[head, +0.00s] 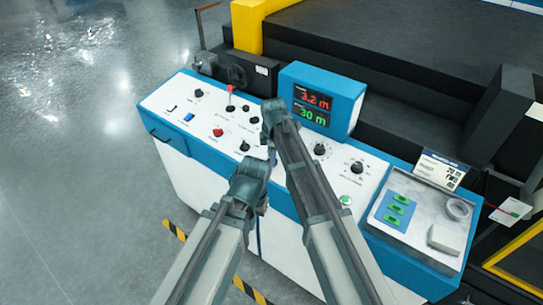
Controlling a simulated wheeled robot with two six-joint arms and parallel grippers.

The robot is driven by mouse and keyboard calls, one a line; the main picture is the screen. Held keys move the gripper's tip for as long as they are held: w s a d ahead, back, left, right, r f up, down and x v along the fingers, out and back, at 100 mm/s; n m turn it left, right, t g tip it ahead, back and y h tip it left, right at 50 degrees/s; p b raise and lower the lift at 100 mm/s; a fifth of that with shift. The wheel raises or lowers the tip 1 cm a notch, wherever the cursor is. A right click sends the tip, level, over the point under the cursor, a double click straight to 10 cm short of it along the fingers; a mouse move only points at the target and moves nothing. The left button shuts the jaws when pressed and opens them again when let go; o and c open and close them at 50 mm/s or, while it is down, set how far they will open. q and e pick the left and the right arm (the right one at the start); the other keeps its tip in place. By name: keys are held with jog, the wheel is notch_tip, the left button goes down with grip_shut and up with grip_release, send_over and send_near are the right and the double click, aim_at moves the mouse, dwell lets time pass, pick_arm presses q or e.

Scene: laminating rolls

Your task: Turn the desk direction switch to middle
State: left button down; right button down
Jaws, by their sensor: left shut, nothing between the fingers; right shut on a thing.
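The control desk (170,98) has a white panel with several black knobs, a red-topped lever (230,92), a red button (217,132) and a blue switch (188,118). The labels are too small to read, so I cannot tell which way the direction switch points. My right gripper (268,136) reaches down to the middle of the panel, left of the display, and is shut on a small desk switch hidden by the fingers. My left gripper (271,156) is shut and empty, just below the right one, over the panel's front part.
A blue display box (352,92) reading 3.2 m and 30 m stands behind the panel. A tray (428,252) with green pieces (396,209), a tape roll (458,208) and a white block (445,238) is at the right. Black machinery (390,50) is behind; the floor at left is clear.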

jog(key=shift+m, duration=0.3)
jog(key=m, duration=0.3)
jog(key=shift+m+t, duration=0.3)
jog(key=shift+m, duration=2.2)
jog(key=shift+c, duration=1.6)
grip_release()
